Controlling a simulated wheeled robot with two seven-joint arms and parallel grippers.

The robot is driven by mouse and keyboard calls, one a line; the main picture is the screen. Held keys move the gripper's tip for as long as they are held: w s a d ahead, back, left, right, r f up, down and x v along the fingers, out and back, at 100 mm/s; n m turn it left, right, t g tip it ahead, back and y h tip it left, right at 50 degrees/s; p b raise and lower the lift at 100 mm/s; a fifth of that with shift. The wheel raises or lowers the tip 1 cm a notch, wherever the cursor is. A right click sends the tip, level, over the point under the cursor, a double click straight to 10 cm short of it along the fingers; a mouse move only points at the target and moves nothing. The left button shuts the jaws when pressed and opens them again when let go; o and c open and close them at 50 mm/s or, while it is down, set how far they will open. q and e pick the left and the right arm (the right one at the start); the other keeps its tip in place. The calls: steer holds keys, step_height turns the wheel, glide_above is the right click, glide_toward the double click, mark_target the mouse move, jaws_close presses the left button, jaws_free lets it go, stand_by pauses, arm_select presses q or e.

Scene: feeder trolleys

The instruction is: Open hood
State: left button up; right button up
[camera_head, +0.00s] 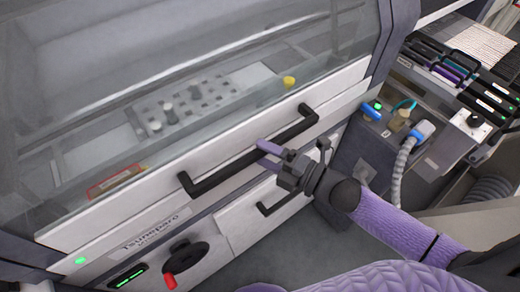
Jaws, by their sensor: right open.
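The hood (120,212) is a white-framed front with a large clear window, and it looks closed. A long black bar handle (228,172) runs along its lower white frame. My right gripper (266,156) comes in from the right with purple fingertips at the right half of this handle. Its fingers are open around or just beside the bar; I cannot tell whether they touch it. My left gripper is not in view.
A second, smaller black handle (283,199) sits on a white panel below. A red knob (170,281) is at the lower left. A grey box with buttons and a blue plug (425,128) on a hose stands right of the hood. Black feeders (490,105) fill the upper right.

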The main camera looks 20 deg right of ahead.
steer(key=shift+x, duration=0.9)
jaws_close()
stand_by(0.8)
